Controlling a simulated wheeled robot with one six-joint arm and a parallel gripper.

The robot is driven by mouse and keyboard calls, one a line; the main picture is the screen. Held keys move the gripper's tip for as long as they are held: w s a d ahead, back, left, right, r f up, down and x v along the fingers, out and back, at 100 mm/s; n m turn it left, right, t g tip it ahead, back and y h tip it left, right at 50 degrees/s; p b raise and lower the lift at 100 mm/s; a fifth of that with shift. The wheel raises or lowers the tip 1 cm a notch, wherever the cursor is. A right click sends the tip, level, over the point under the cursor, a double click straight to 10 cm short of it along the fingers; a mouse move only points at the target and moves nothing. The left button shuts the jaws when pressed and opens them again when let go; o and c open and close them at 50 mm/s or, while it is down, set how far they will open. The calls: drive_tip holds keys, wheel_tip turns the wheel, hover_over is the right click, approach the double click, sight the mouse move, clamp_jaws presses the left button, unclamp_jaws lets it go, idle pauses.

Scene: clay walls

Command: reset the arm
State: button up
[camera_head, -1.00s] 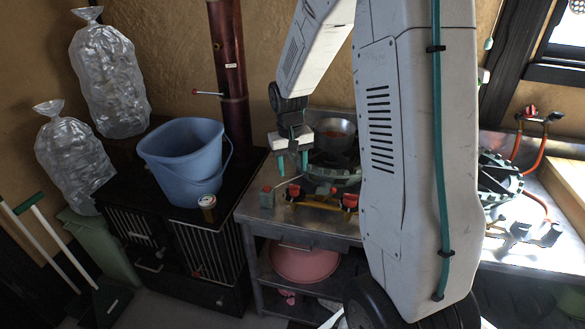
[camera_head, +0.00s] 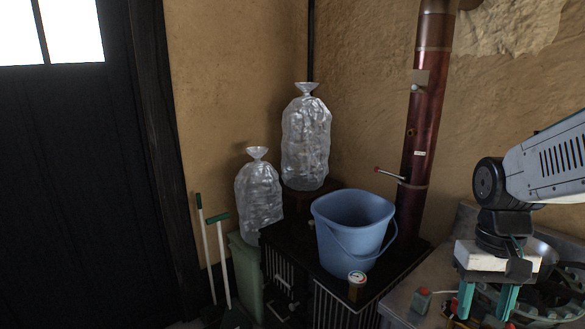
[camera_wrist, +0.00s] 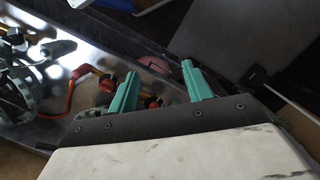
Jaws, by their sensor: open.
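My gripper (camera_head: 486,302) hangs at the lower right of the head view, fingers pointing down, above the metal counter (camera_head: 402,300). Its two teal fingers are apart with nothing between them. In the wrist view my gripper (camera_wrist: 160,72) also shows its fingers spread and empty, with the counter edge and a red-and-yellow gas fitting beyond them. My arm enters the head view from the right edge, bent at the wrist. The rest of the arm is out of the head view.
A blue bucket (camera_head: 350,222) and a small can (camera_head: 356,286) stand on the black stove left of my gripper. A red pipe (camera_head: 425,110) rises behind them. Two filled clear bags (camera_head: 306,140) (camera_head: 259,195) and a green bin (camera_head: 246,272) are further left.

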drive_tip(key=s+a+r+n+t, duration=0.2)
drive_tip(key=s+a+r, duration=0.3)
drive_tip(key=s, duration=0.5)
drive_tip(key=shift+a+r+t, duration=0.4)
drive_tip(key=shift+r+t, duration=0.1)
drive_tip(key=shift+t, duration=0.1)
